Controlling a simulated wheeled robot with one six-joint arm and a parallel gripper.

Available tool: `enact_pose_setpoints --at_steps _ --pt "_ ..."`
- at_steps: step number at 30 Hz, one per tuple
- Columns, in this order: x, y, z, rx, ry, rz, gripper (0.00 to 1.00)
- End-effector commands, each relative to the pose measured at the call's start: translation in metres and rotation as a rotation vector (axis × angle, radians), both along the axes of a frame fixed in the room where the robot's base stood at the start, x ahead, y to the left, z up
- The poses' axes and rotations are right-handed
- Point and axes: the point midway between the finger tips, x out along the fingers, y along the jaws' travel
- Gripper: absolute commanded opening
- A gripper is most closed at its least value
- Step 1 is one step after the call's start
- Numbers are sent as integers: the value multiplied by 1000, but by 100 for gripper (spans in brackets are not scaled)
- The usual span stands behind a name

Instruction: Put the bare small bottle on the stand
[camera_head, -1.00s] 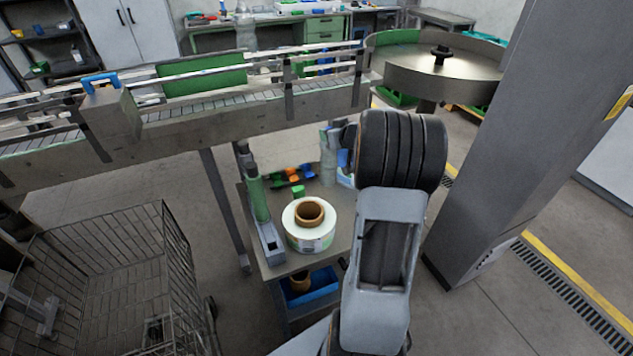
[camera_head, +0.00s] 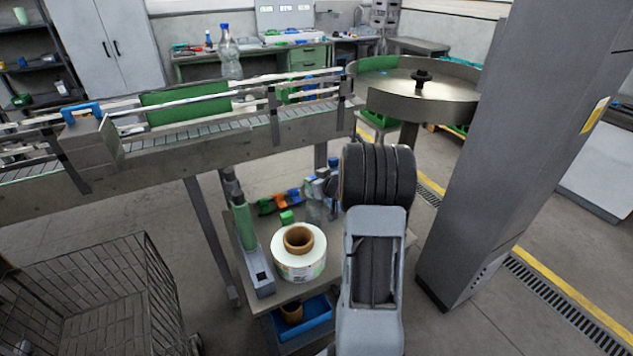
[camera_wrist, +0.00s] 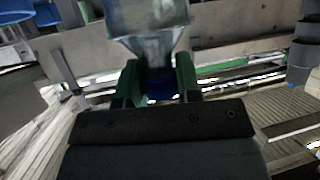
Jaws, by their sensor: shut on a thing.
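My gripper (camera_wrist: 158,85) has green fingers and is shut on a clear bottle (camera_wrist: 150,38) in the wrist view. The bottle shows no label there, and something dark blue, perhaps its cap, lies between the fingers. In the head view my arm mostly hides my gripper. A clear bottle shape (camera_head: 316,210) shows just left of the arm over the trolley's back; I cannot tell if it touches the top. A grey base with a green upright (camera_head: 247,235) stands at the trolley's left edge; I cannot tell if it is the stand.
A white label reel (camera_head: 299,262) lies on the trolley, with green and orange pieces (camera_head: 280,202) behind it. A conveyor (camera_head: 200,150) runs behind, with a round turntable (camera_head: 425,85) at its right. A wire cart (camera_head: 90,295) is front left; a grey column (camera_head: 485,180) is right.

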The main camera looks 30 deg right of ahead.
Motion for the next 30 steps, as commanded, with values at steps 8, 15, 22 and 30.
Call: enact_pose_setpoints --at_steps 8,15,22,30 --pt "0 0 -3 0 1 -1 35" --pt "0 -1 -2 0 1 -1 58" --pt "0 -1 -2 0 0 -1 58" --pt "-27 -3 12 -2 -1 -5 58"
